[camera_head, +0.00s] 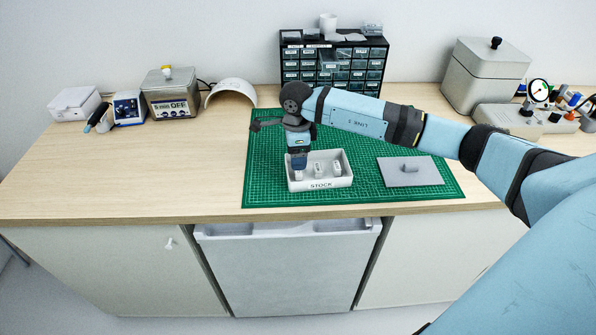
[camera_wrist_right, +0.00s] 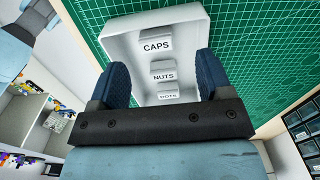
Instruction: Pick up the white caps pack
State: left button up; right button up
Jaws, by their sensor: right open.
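The white caps pack, labelled CAPS (camera_wrist_right: 157,45), stands in the white STOCK tray (camera_head: 321,185). It appears to be the leftmost pack (camera_head: 299,174) in the head view. My right gripper (camera_head: 298,165) points down over the tray's left end, with its tips just above or around that pack. In the right wrist view the open fingers (camera_wrist_right: 162,70) lie on either side, and the CAPS label shows between and slightly beyond them. I cannot tell whether they touch it. My left gripper is not in view.
The nuts pack (camera_wrist_right: 164,76) and dots pack (camera_wrist_right: 168,96) share the tray. The tray is on a green mat (camera_head: 262,185) with a grey plate (camera_head: 409,171) to its right. A black drawer cabinet (camera_head: 333,66) stands behind.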

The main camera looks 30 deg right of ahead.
jog(key=shift+s+f+p, duration=0.15)
jog(key=shift+f+p, duration=0.15)
jog(key=shift+f, duration=1.05)
jog(key=shift+s+f+p, duration=0.15)
jog(key=shift+f+p, duration=0.1)
jog(key=shift+f, duration=1.1)
jog(key=c, duration=1)
jog(key=shift+r, duration=0.1)
